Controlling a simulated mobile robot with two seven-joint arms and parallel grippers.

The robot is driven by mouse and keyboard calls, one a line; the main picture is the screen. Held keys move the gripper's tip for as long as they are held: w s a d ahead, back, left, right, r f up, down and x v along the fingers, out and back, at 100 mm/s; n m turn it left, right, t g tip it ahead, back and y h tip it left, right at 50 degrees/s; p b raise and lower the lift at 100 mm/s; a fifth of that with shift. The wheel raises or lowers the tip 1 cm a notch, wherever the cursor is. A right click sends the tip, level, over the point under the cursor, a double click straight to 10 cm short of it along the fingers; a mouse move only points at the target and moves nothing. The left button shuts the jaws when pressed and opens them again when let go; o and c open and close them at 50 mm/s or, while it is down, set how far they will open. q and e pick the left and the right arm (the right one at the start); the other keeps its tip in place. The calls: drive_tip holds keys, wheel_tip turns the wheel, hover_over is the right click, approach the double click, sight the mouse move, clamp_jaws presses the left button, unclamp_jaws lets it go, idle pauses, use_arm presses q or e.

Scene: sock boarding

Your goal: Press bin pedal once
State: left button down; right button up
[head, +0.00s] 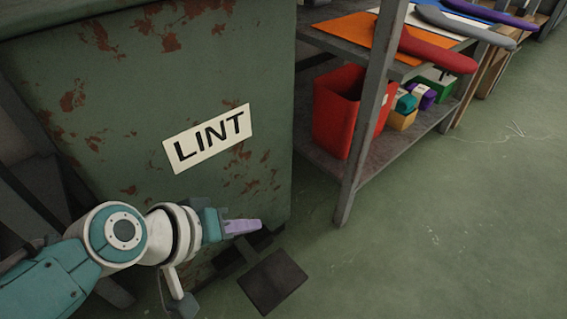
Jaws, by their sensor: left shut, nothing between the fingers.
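The bin (130,110) is a large green metal box with rust patches and a white LINT label (208,138) on its front. Its pedal (272,281) is a dark flat plate low at the bin's foot, close to the floor. My left gripper (258,226) is shut and empty. In the head view it appears just above the pedal, in front of the bin's lower edge. A gap shows between the fingertips and the plate in the picture. The exact height over the pedal is hard to tell. My right gripper is not in view.
A metal shelf unit stands right of the bin, its near leg (358,130) reaching the floor. A red container (338,108) and small coloured boxes sit on its lower shelf. Coloured boards lie on top. The green floor (450,230) at right is clear.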

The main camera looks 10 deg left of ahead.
sight(255, 267)
use_arm(q)
drive_tip(key=shift+w+f, duration=0.15)
drive_tip(key=shift+f, duration=0.45)
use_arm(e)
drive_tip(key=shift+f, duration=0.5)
use_arm(q)
drive_tip(key=shift+f, duration=0.1)
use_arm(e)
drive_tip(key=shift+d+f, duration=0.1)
use_arm(q)
drive_tip(key=f+b, duration=0.8)
drive_tip(key=shift+s+d+f+b, duration=0.2)
drive_tip(key=shift+f+b, duration=0.1)
drive_tip(key=shift+b, duration=0.05)
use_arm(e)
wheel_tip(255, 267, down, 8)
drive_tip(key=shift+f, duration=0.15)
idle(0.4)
use_arm(q)
drive_tip(key=shift+f+b, duration=0.35)
drive_tip(key=shift+f, duration=0.05)
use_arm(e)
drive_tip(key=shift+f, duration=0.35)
